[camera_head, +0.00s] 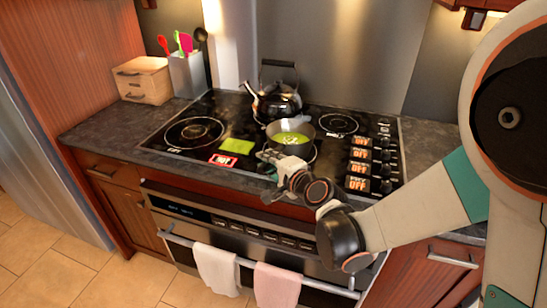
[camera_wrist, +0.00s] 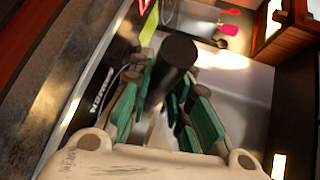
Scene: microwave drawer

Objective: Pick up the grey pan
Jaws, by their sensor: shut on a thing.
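The grey pan (camera_head: 308,143) is on the black cooktop, at the front burner right of centre, with something green inside. My gripper (camera_head: 272,163) is at the pan's near side, low over the cooktop's front edge. In the wrist view, the green-padded fingers of my gripper (camera_wrist: 166,92) are closed around a dark cylindrical handle (camera_wrist: 178,55), which I take to be the pan's. The head view mostly hides the handle behind my gripper. I cannot tell whether the pan's base touches the cooktop.
A dark kettle (camera_head: 276,103) stands close behind the pan. A utensil holder (camera_head: 188,76) and wooden box (camera_head: 142,80) are at the back left. Knobs and displays line the cooktop's right side. Two towels (camera_head: 217,270) hang on the oven handle below.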

